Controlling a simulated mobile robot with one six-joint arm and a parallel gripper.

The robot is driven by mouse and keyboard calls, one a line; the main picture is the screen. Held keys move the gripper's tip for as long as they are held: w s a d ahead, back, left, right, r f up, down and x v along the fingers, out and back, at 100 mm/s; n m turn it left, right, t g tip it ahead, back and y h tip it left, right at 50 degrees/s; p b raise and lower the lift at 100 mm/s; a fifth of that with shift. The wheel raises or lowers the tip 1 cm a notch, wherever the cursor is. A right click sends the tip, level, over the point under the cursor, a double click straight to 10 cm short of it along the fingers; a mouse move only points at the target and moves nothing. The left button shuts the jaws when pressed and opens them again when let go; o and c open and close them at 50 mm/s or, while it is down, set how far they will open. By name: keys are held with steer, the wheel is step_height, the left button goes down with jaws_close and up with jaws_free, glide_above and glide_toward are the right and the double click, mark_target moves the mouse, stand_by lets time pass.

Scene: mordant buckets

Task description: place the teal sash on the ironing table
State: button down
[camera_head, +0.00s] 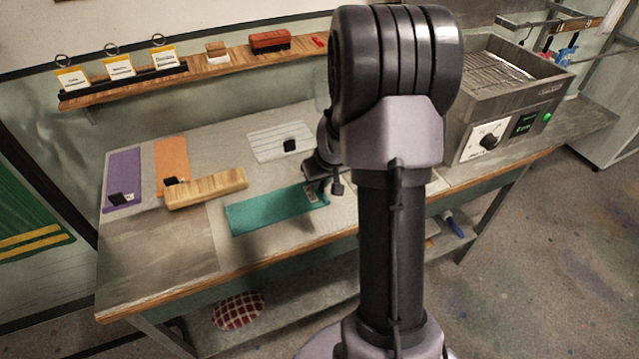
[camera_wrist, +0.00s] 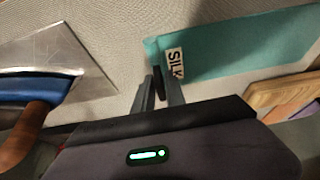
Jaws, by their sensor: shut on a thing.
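The teal sash (camera_head: 275,212) is a flat rectangle with a SILK label, over the pale covered part of the table (camera_head: 225,145). The label end also shows in the wrist view (camera_wrist: 235,48). My gripper (camera_wrist: 165,92) is shut on a small black tab beside the label, at the sash's end. In the head view my gripper (camera_head: 325,180) is at the sash's right end, partly hidden by my arm. A dark shadow lies below the sash; I cannot tell whether it touches the surface.
A wooden block (camera_head: 207,188) lies left of the sash, near purple (camera_head: 124,178) and orange (camera_head: 172,160) sashes. A white striped cloth (camera_head: 265,142) lies behind. A steel appliance (camera_head: 510,85) stands right. A blue-and-wood-handled metal tool (camera_wrist: 45,90) lies left in the wrist view.

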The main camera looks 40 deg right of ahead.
steer(key=shift+f, duration=0.2)
steer(key=c, duration=1.4)
jaws_free()
steer(key=shift+r, duration=0.1)
steer(key=shift+r, duration=0.1)
